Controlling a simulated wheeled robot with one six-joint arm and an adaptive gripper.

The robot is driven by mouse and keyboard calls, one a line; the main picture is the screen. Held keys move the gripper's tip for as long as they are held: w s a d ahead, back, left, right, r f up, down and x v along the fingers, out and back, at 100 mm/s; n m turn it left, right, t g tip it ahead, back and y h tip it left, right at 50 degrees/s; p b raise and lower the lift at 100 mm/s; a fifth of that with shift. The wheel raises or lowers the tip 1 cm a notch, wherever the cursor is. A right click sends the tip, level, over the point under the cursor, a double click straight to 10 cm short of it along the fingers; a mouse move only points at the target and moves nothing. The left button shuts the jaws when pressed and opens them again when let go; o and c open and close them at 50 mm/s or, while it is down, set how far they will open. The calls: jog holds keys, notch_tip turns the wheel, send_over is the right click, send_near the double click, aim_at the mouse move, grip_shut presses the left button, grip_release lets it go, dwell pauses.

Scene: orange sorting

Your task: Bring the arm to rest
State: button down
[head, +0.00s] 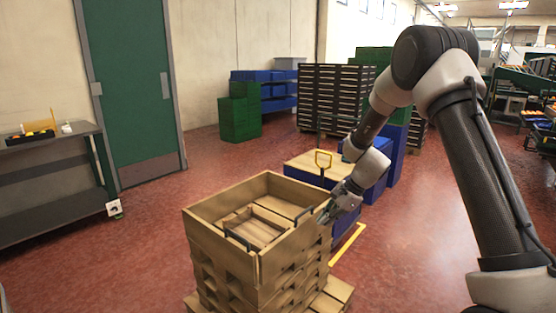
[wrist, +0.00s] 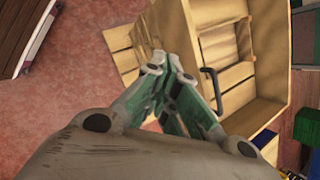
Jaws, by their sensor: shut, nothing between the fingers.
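My arm reaches in from the right of the head view and bends down towards a stack of wooden crates. My gripper (head: 328,214) is at the right side of the top wooden crate (head: 213,228), close to its rim; I cannot tell whether it touches. In the wrist view my gripper (wrist: 177,62) has its green-padded fingers drawn together with nothing between them. The crate (wrist: 275,60) lies just beyond the fingertips there. Inside it are a smaller wooden piece (head: 258,228) and a dark handle (wrist: 209,88).
Green crates (head: 238,115), blue crates (head: 280,95) and dark stacked trays (head: 340,98) stand at the back. A grey shelf (head: 50,180) is at left. Red floor between is open.

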jog(key=s+d+r+n+t+h, duration=0.1)
jog(key=s+d+r+n+h, duration=0.1)
jog(key=s+d+r+n, duration=0.3)
jog(key=s+d+r+n+t+h, duration=0.1)
jog(key=s+d+r+n, duration=0.3)
jog(key=s, duration=1.5)
jog(key=s+d+r+n+h, duration=0.3)
jog(key=s+d+r+n, duration=0.2)
jog(key=s+d+r, duration=0.5)
jog(key=shift+s+d+r+n+t, duration=0.3)
jog(key=shift+s+r, duration=0.6)
jog(key=shift+r, duration=2.35)
jog(key=shift+a, duration=0.1)
